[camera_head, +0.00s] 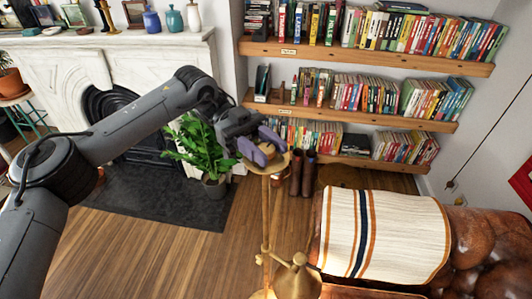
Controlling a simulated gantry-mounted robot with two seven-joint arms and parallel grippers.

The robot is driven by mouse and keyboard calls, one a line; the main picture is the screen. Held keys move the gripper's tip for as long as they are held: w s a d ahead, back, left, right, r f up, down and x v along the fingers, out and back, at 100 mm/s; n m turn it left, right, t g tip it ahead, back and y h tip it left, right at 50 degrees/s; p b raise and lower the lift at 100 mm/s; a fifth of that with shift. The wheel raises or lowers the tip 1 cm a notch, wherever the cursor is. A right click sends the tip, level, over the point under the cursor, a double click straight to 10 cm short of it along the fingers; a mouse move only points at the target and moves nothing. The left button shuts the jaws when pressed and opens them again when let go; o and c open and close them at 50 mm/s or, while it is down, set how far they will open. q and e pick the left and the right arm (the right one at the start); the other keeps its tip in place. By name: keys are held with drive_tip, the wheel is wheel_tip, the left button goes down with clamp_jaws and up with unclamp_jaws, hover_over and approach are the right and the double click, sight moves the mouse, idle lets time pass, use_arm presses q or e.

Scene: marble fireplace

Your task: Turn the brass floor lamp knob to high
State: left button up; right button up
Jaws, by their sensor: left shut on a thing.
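The brass floor lamp stands at the lower middle of the head view, its upright pole (265,215) rising from the bottom edge. A bell-shaped brass part (297,280) sits at its lower right. A round brass top (269,164) caps the pole. My left gripper (264,150), with purple fingers, is at this top and shut on the small knob there. The fingers hide most of the knob, and I cannot read its setting. My right gripper is not in view.
A marble fireplace (50,68) with vases on its mantel is at the left. A potted plant (203,150) stands behind my left arm. Wooden shelves (350,110) of books fill the back wall. A brown leather seat with a striped blanket (400,235) is close at the right.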

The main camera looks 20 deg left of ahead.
use_arm(q)
drive_tip(key=shift+m+g, duration=0.3)
drive_tip(key=shift+g, duration=0.2)
drive_tip(key=o, duration=1)
drive_tip(key=shift+c, duration=0.2)
drive_tip(key=v, duration=1)
drive_tip(key=shift+w+a+r+p, duration=0.2)
drive_tip(key=shift+a+r+p, duration=0.05)
drive_tip(key=shift+p, duration=0.15)
